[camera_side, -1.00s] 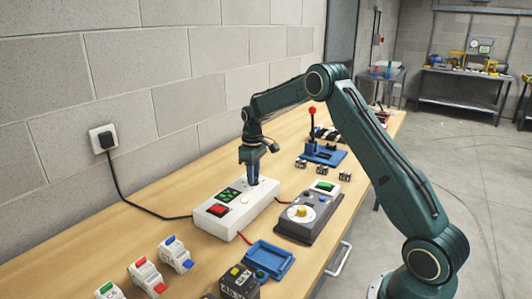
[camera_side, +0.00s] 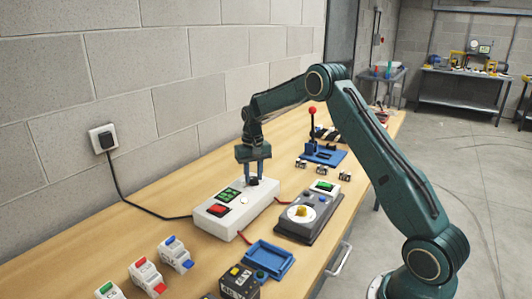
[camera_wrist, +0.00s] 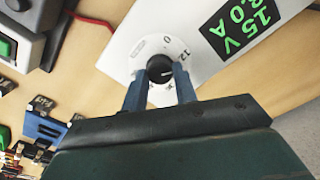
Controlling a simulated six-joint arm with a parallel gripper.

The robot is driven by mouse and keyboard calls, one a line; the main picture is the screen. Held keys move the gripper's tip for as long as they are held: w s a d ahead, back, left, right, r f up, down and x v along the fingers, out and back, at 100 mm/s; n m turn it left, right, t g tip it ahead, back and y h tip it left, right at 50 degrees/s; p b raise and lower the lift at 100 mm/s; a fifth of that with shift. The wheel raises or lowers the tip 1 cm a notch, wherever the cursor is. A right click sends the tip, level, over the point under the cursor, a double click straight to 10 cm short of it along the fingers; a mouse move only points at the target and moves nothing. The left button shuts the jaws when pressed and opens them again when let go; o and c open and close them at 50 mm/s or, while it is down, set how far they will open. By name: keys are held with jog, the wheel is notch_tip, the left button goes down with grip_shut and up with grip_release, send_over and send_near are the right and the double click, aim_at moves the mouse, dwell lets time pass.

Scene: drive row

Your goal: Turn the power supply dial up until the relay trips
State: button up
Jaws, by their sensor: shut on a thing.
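The white power supply (camera_side: 235,209) lies on the bench and shows a lit green display (camera_side: 228,195) and a red switch (camera_side: 217,210). In the wrist view, the display (camera_wrist: 240,24) reads 15 V and a current ending in .0 A; its first digit is unclear. The small black dial (camera_wrist: 160,68) sits on a round white marked scale, its white pointer line toward picture right. My gripper (camera_side: 253,178) points down from above, shut on the dial with one finger on each side. I cannot tell for sure which device is the relay.
A red wire runs from the supply to a grey box with a yellow knob (camera_side: 301,210). A blue tray (camera_side: 270,259), a black box (camera_side: 238,283) and several white breaker-like modules (camera_side: 145,277) stand nearer. A blue stand with a red-topped lever (camera_side: 312,112) is behind.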

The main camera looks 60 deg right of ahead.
aim_at(254, 178)
jog(key=m, duration=0.7)
jog(key=o, duration=0.4)
jog(key=shift+m, duration=0.4)
jog(key=o, duration=1.3)
jog(key=shift+r, duration=0.1)
jog(key=shift+r, duration=3.45)
jog(key=shift+r+n, duration=0.1)
jog(key=shift+n, duration=0.2)
jog(key=shift+r+n, duration=0.6)
jog(key=shift+n, duration=0.4)
jog(key=shift+f, duration=0.15)
